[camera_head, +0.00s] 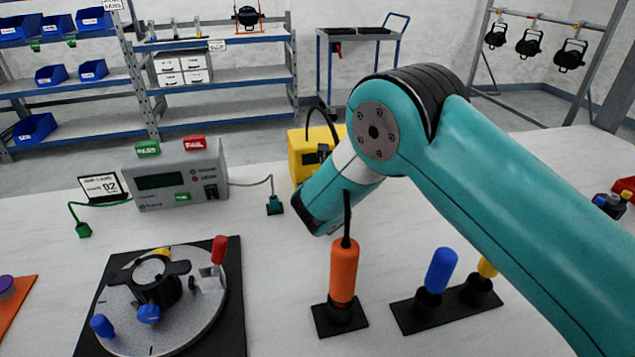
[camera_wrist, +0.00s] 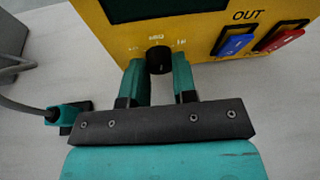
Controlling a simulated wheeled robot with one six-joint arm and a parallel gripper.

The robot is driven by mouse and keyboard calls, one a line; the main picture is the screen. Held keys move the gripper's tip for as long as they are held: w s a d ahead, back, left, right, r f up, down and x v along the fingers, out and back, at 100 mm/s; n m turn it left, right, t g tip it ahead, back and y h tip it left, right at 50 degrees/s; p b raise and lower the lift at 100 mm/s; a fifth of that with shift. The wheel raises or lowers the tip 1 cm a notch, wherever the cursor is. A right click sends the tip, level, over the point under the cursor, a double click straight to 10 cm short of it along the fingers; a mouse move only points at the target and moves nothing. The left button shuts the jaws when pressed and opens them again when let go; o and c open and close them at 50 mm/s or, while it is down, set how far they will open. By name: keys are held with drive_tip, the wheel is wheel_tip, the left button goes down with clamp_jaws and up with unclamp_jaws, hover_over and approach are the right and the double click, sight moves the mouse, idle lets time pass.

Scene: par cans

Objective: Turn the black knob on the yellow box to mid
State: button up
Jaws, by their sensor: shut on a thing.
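The yellow box (camera_wrist: 120,38) fills the top of the wrist view, with a dark display above the black knob (camera_wrist: 158,60). Labels around the knob read MID above it and HI to its right; the left label is partly legible. My gripper (camera_wrist: 159,72) has one teal finger on each side of the knob and is shut on it. I cannot make out a pointer mark on the knob. In the head view the yellow box (camera_head: 303,150) stands behind my arm, which hides the knob and the fingers.
A blue switch (camera_wrist: 234,44) and a red switch (camera_wrist: 279,40) sit right of the knob. A teal plug (camera_wrist: 68,114) lies left of my gripper. A grey box (camera_head: 178,180), an orange-handled tool (camera_head: 343,270) and a round fixture (camera_head: 200,310) stand on the table.

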drive_tip(key=shift+n, duration=0.3)
idle(0.4)
drive_tip(key=o, duration=0.7)
drive_tip(key=shift+c, duration=0.2)
drive_tip(key=shift+r, duration=0.1)
wheel_tip(320, 180, up, 20)
drive_tip(key=p, duration=0.1)
